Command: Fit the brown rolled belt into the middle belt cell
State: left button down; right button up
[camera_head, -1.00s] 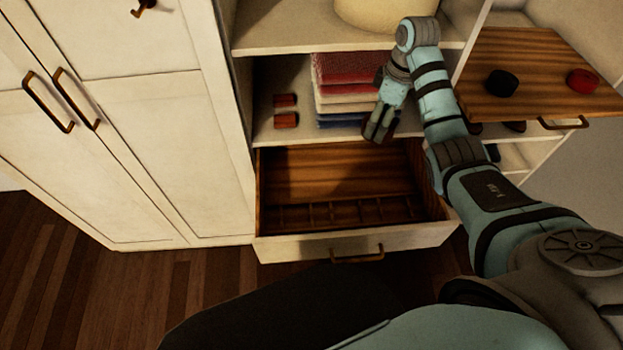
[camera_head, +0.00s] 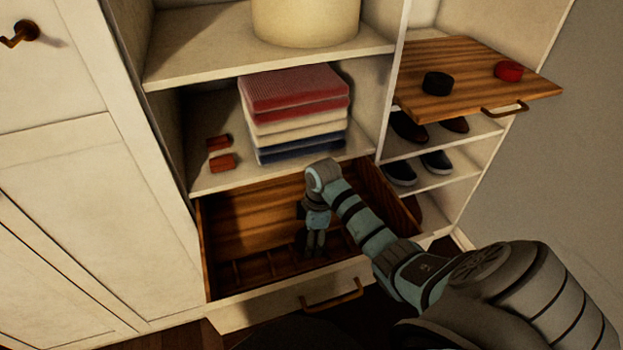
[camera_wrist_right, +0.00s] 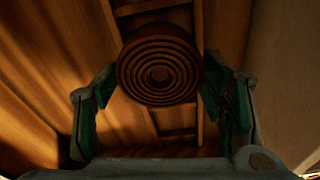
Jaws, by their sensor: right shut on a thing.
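The brown rolled belt (camera_wrist_right: 158,64) shows end-on as a spiral in the right wrist view, between the fingers of my right gripper (camera_wrist_right: 160,100). The gripper is shut on it. In the head view my right gripper (camera_head: 315,245) points down into the open wooden drawer (camera_head: 240,222), over the row of small cells (camera_head: 257,268) along its front. The belt is not discernible in the head view. In the wrist view divider strips (camera_wrist_right: 199,70) run behind the belt, which seems to be above them. I cannot tell which cell lies under it. My left gripper is out of view.
On the right, a pulled-out wooden board (camera_head: 465,75) carries a black roll (camera_head: 437,83) and a red roll (camera_head: 508,71). Shoes (camera_head: 400,172) sit below the board.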

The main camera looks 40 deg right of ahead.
aim_at(316, 238)
notch_tip(316, 238, down, 4)
jog(key=shift+f+b, duration=0.25)
jog(key=shift+b, duration=0.4)
jog(key=shift+f, duration=0.15)
jog(key=o, duration=1.4)
jog(key=shift+c, duration=0.2)
jog(key=r+p, duration=0.1)
jog(key=r, duration=0.3)
jog(key=r+p, duration=0.1)
jog(key=r, duration=0.2)
jog(key=d+r+p, duration=0.1)
jog(key=r+p, duration=0.1)
jog(key=r, duration=0.2)
jog(key=shift+s+d+r, duration=0.1)
jog(key=shift+s+r, duration=0.2)
jog(key=shift+s, duration=0.1)
jog(key=shift+r, duration=0.35)
